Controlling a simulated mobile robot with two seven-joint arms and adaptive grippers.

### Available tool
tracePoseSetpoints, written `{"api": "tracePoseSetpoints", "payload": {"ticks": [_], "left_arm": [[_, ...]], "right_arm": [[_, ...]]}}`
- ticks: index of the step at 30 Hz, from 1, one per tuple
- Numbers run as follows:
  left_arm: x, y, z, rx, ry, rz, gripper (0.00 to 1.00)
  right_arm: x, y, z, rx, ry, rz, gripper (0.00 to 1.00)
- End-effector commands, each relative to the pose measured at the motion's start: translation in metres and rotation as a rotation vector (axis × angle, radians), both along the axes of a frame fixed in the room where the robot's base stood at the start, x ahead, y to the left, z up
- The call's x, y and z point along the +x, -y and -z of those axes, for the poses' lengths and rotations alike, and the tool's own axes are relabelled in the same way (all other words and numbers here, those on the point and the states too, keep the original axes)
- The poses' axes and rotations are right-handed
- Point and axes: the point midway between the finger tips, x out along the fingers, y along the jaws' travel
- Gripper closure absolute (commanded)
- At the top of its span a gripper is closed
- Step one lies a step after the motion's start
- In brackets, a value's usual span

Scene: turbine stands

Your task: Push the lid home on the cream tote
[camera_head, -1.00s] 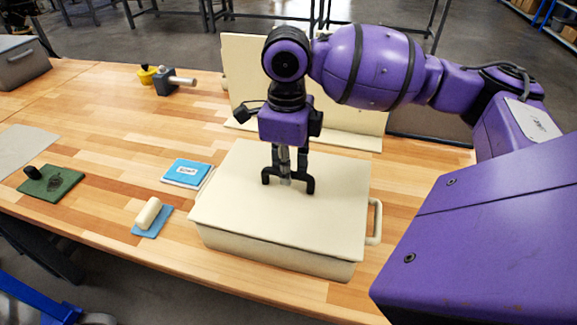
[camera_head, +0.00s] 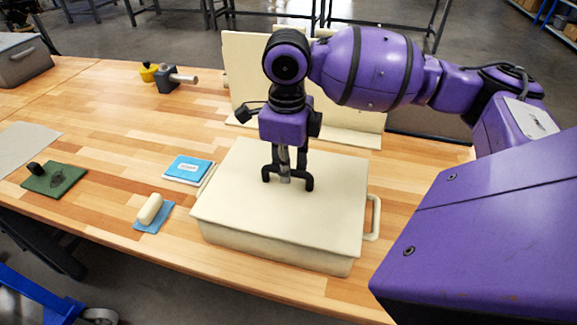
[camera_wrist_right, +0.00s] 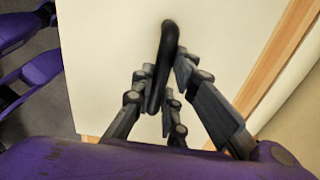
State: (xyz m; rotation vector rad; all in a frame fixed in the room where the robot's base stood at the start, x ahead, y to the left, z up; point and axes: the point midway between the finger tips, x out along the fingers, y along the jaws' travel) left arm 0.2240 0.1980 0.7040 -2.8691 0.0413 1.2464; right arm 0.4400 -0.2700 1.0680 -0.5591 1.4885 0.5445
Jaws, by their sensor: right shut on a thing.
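The cream tote (camera_head: 270,250) stands on the wooden bench, with a loop handle (camera_head: 375,218) at its right end. Its flat cream lid (camera_head: 235,205) lies over the top and also fills much of the right wrist view (camera_wrist_right: 110,50). I cannot tell whether a thin gap runs under the lid. A black bar handle (camera_wrist_right: 168,45) stands on the lid. My right gripper (camera_head: 285,178) points down at the lid's middle, its grey fingers shut on this handle, as the right wrist view (camera_wrist_right: 165,95) also shows. My left gripper is not in view.
A cream upright panel (camera_head: 350,100) stands behind the tote. Left of the tote lie a blue booklet (camera_head: 188,169) and a cream roll (camera_head: 150,208) on a blue cloth. A green pad (camera_head: 60,180) and a grey clamp-like block (camera_head: 168,79) are farther off.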

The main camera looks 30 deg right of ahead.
Motion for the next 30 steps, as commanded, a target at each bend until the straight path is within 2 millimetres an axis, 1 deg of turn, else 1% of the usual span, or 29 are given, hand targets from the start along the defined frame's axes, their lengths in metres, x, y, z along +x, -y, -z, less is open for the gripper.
{"api": "tracePoseSetpoints", "payload": {"ticks": [1, 8, 9, 14, 20, 21, 22, 23, 30], "left_arm": [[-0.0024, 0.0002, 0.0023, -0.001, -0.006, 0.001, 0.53], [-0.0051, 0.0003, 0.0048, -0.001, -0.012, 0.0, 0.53], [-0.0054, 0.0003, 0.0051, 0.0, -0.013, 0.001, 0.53], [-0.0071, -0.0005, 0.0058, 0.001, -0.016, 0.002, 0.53], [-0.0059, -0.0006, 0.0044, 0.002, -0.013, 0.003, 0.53], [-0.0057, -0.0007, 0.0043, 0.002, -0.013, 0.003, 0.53], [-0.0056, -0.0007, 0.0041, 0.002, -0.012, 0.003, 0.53], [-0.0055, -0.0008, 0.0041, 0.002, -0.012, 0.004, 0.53], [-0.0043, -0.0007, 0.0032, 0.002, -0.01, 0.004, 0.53]], "right_arm": [[-0.0051, -0.001, 0.0116, 0.002, -0.024, -0.001, 1.0], [-0.0059, -0.0015, 0.0144, 0.003, -0.03, -0.001, 1.0], [-0.0059, -0.0017, 0.0146, 0.003, -0.03, -0.001, 0.86], [-0.0051, -0.0016, 0.0127, 0.004, -0.027, -0.001, 0.65], [-0.0038, -0.0009, 0.0091, 0.002, -0.02, -0.001, 0.65], [-0.004, -0.0008, 0.009, 0.002, -0.02, -0.001, 0.64], [-0.0039, -0.0008, 0.0088, 0.001, -0.019, -0.001, 0.6], [-0.0038, -0.0007, 0.0085, 0.001, -0.019, -0.001, 0.59], [-0.0033, -0.0005, 0.0071, 0.001, -0.016, 0.0, 0.59]]}}
